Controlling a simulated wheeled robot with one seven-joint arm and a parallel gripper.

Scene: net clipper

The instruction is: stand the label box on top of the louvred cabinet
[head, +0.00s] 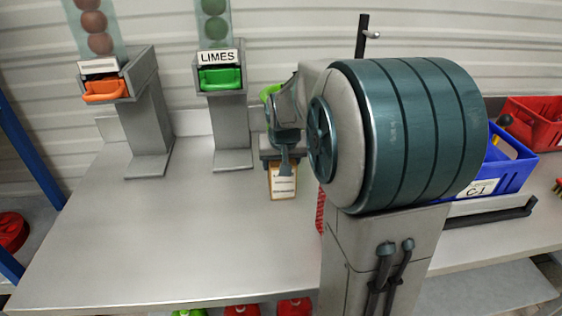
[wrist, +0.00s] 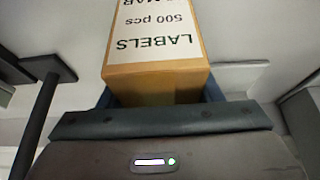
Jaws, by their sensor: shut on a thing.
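The label box (head: 283,182) is a small orange-brown carton with a white printed label, in the middle of the head view. In the wrist view the label box (wrist: 155,76) shows its "LABELS 500 pcs" print upside down. My gripper (head: 284,158) is shut on it, with fingers at both sides of the carton in the wrist view (wrist: 160,96). The box appears to be over the bench; I cannot tell if it touches it. I cannot make out a louvred cabinet in either view.
The grey bench (head: 130,235) is bare at left and front. A limes stand (head: 230,125) and an orange-trayed stand (head: 143,125) are at the back. A blue C-1 bin (head: 510,172) and red bin (head: 538,122) stand right. A large teal drum shape blocks the middle right.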

